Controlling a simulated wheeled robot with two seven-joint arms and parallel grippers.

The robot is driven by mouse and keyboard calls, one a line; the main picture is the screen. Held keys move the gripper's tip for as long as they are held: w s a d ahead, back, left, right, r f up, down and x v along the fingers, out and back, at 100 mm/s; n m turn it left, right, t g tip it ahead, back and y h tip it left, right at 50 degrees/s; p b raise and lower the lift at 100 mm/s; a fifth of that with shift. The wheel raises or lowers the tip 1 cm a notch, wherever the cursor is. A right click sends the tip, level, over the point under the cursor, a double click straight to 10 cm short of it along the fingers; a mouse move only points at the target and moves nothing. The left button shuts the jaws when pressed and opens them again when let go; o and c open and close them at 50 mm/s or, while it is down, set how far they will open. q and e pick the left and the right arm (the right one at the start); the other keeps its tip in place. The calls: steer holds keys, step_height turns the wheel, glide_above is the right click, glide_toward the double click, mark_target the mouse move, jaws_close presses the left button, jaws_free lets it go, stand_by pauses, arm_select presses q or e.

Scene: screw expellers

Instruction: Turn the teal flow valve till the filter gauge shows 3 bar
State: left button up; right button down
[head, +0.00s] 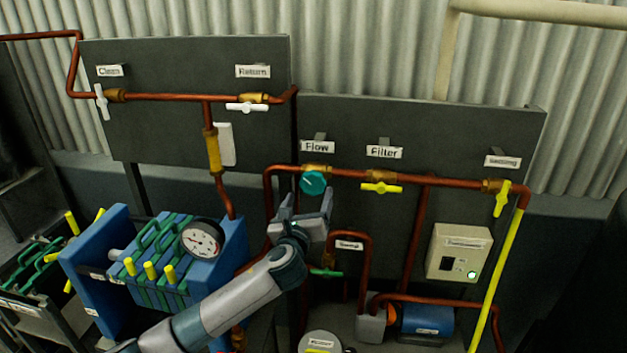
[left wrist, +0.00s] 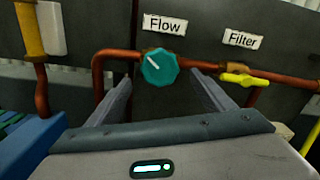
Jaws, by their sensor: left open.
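The teal flow valve (head: 313,183) is a faceted round knob on the copper pipe under the "Flow" label. In the left wrist view the knob (left wrist: 159,67) carries a white pointer line aimed to the upper left. My left gripper (head: 306,202) is open and empty just below the knob; in the left wrist view its fingers (left wrist: 160,82) stand apart on either side of the knob, with no contact visible. The round white gauge (head: 202,240) is on the blue filter press (head: 236,262); its needle shows, but its numbers are too small to read. My right gripper is not in view.
A yellow-handled valve (head: 381,188) under the "Filter" label sits right of the knob. A copper pipe bend (head: 268,190) runs close on the left. A green-handled valve (head: 326,273) is below my gripper. A beige control box (head: 459,252) with a green light is at right.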

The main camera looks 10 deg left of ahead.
mark_target(313, 187)
arm_select(q)
steer(key=shift+w+a+p, duration=0.1)
steer(key=shift+w+p, duration=0.9)
steer(key=shift+w, duration=2.9)
steer(key=c, duration=1)
